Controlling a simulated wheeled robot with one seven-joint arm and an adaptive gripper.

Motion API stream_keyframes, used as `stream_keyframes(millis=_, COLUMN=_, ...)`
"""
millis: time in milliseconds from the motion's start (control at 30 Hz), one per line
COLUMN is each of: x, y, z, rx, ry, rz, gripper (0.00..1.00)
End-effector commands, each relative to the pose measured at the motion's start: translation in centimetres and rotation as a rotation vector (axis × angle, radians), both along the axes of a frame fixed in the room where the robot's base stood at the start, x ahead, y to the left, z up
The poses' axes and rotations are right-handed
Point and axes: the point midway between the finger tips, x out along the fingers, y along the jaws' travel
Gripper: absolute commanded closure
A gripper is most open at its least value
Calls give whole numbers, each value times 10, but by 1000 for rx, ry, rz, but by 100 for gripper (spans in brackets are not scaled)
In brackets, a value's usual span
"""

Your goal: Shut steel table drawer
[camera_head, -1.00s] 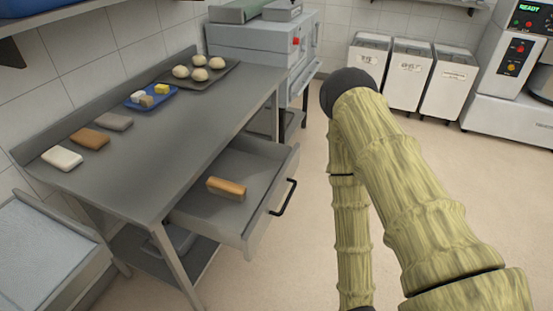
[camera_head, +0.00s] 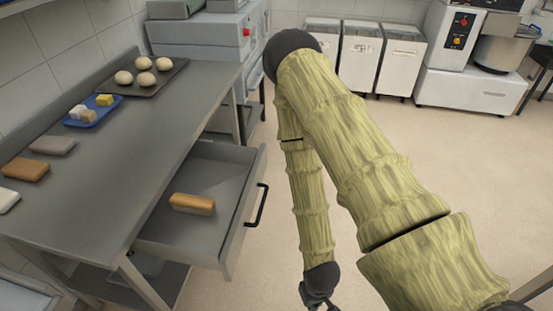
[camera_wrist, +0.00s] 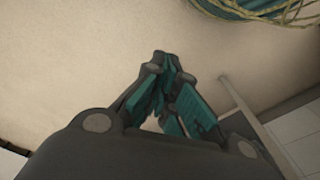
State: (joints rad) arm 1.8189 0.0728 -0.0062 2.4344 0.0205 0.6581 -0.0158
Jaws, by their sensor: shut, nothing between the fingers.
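The steel table (camera_head: 120,170) stands at the left in the head view. Its drawer (camera_head: 165,238) is pulled well out to the right, with a black bar handle (camera_head: 257,205) on its front. A brown-topped block (camera_head: 192,204) lies inside the drawer. My gripper (camera_head: 325,303) is at the bottom of the head view, right of the drawer and apart from the handle; its fingertips are partly cut off by the picture edge. In the wrist view my gripper (camera_wrist: 172,65) shows shut and empty above the floor.
Several dough balls on a dark tray (camera_head: 157,90), a blue tray (camera_head: 72,121) with small blocks and several loose blocks lie on the tabletop. White bins (camera_head: 360,55) and a mixer (camera_head: 497,50) stand at the back. The floor (camera_head: 450,150) at the right is clear.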

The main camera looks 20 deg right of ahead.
Motion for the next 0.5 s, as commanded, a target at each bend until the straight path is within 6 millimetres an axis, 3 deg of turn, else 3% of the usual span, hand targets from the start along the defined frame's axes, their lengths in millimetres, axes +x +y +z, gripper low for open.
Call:
stream_keyframes(millis=33, x=22, y=-5, z=-3, rx=-2, ry=-26, rz=-16, gripper=100)
stream_keyframes(millis=233, x=95, y=-25, z=12, rx=-2, ry=-104, rz=-86, gripper=100)
stream_keyframes(millis=500, x=184, y=-49, z=50, rx=28, ry=-208, rz=-179, gripper=100)
